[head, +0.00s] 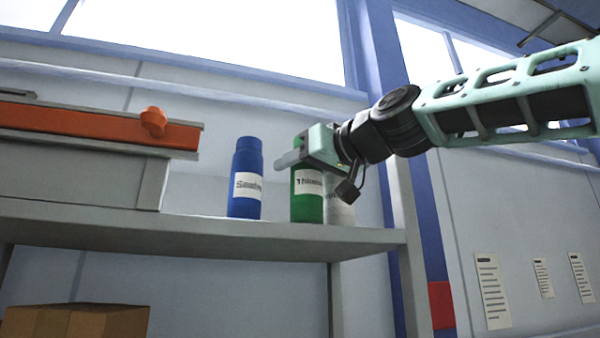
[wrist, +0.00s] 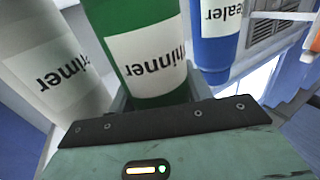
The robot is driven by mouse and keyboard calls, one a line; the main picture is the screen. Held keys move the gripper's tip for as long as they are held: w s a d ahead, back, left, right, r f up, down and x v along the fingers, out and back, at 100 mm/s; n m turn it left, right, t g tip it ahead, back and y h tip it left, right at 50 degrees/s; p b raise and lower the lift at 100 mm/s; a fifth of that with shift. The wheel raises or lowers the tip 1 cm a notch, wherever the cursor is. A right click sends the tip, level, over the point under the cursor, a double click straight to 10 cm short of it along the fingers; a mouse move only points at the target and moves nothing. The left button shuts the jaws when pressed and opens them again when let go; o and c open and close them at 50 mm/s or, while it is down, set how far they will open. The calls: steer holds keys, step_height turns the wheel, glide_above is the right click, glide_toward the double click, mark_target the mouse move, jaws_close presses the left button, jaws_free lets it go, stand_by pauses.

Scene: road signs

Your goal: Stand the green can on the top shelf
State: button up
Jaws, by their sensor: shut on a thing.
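The green can (head: 307,207) with a white "Thinner" label stands upright at the top shelf (head: 190,232), between a blue can and a white can. Its base appears to be at the shelf surface; whether it bears fully on it I cannot tell. My gripper (head: 295,158) is shut on the upper part of the green can, coming in from the right. In the wrist view the green can (wrist: 150,85) sits between the jaws, its label upside down.
The blue can (head: 246,185) stands left of the green can with a gap. The white can (head: 340,208), labelled "Primer" in the wrist view, is close on the right, partly hidden. A grey case with an orange strip (head: 95,124) fills the shelf's left. A cardboard box (head: 75,322) is below.

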steer(key=shift+f, duration=0.25)
steer(key=o, duration=1)
steer(key=shift+f, duration=0.1)
steer(key=b+v, duration=0.6)
steer(key=v, duration=0.6)
steer(key=shift+d, duration=0.1)
